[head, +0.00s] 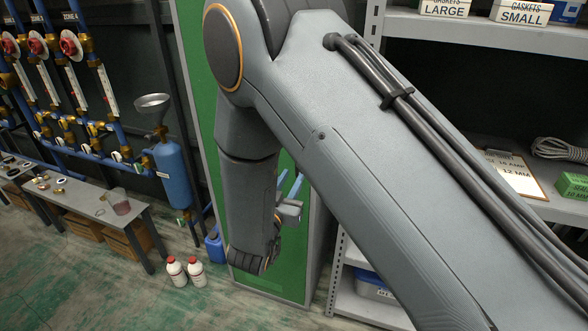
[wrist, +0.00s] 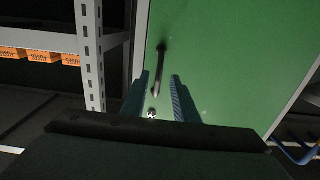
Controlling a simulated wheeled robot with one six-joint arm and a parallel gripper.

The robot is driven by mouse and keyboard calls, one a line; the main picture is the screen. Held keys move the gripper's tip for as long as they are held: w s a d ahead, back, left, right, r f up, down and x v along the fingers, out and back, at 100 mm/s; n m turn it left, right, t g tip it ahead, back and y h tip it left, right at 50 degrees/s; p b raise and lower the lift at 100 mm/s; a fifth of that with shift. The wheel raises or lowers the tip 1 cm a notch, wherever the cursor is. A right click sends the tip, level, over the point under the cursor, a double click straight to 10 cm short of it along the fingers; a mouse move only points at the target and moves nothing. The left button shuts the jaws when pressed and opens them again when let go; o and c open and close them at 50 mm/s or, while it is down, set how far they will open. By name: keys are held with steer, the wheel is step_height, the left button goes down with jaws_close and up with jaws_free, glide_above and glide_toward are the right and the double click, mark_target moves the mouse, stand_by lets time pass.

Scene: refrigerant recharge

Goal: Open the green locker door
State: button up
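The green locker door (head: 192,50) stands behind my arm in the head view, and my arm hides much of it. In the wrist view the door (wrist: 225,60) fills the middle and right and looks shut against its pale frame. A dark bar handle (wrist: 161,68) sits near its left edge there. My gripper (wrist: 160,98) has two blue fingers spread apart, one on each side of the handle's lower end as seen from the wrist. I cannot tell how far the handle is from the fingers. In the head view the fingers (head: 291,184) point up, with the handle hidden.
A grey shelf (head: 480,30) with gasket boxes, a clipboard and a rope stands right of the locker. Two white bottles (head: 186,271) and a blue jug (head: 215,246) stand on the floor left of it. A blue cylinder (head: 172,175) and a bench (head: 85,205) are further left.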

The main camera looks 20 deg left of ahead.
mark_target(297, 171)
steer(key=shift+w+d+p, duration=0.15)
steer(key=shift+w+p, duration=0.05)
steer(key=shift+w, duration=0.95)
steer(key=shift+w+d+p, duration=0.1)
steer(key=shift+w+p, duration=0.05)
steer(key=shift+w, duration=1)
steer(key=shift+c, duration=0.3)
jaws_close()
steer(key=shift+a, duration=0.15)
